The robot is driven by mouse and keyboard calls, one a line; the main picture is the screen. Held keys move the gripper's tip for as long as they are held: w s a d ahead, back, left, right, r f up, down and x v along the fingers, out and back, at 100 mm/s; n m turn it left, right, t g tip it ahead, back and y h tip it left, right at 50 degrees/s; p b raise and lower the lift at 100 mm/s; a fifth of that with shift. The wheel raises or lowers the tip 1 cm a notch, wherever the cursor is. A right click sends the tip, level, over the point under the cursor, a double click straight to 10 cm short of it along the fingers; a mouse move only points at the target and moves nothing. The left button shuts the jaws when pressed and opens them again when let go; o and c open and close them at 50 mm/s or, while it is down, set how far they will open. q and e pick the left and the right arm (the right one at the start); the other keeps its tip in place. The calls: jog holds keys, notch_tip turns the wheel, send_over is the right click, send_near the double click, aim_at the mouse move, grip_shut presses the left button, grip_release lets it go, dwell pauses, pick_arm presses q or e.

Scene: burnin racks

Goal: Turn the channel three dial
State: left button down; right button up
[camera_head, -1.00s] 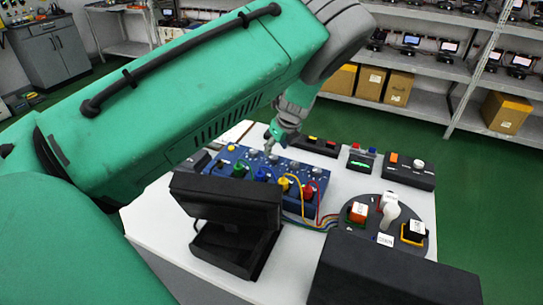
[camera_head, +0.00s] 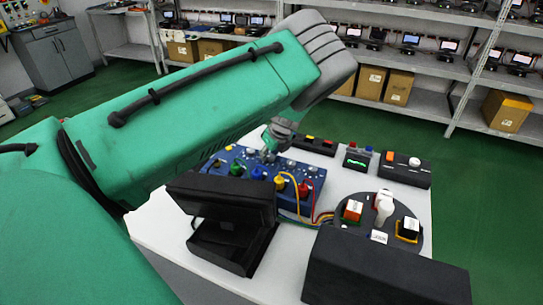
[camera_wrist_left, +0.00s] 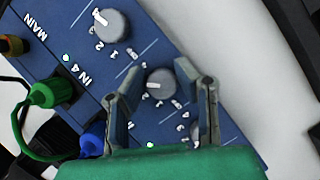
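The blue channel box (camera_head: 318,183) stands on the white table, with a row of grey dials and several coloured plugs. My left gripper (camera_head: 268,154) is over its dial row. In the left wrist view, the left gripper (camera_wrist_left: 158,88) is open, with one finger on each side of a grey dial (camera_wrist_left: 160,82). A gap shows between the fingers and this dial. Another grey dial (camera_wrist_left: 112,24) lies up and left, near the printed "IN 4". A third is partly hidden behind the right finger. No channel three label is readable. My right gripper is out of view.
A black tilted stand (camera_head: 222,200) is in front of the box. A round dark panel (camera_head: 350,228) with a white handle (camera_head: 384,206) is to the right, joined by coloured wires. A green plug (camera_wrist_left: 45,95) and a blue plug (camera_wrist_left: 92,138) sit close to the left finger.

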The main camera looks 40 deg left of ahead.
pick_arm(q)
jog(key=shift+s+d+f, duration=0.1)
jog(key=shift+d+f, duration=0.15)
jog(key=shift+d, duration=0.55)
jog(key=shift+s+r, duration=0.1)
jog(key=shift+a, duration=0.1)
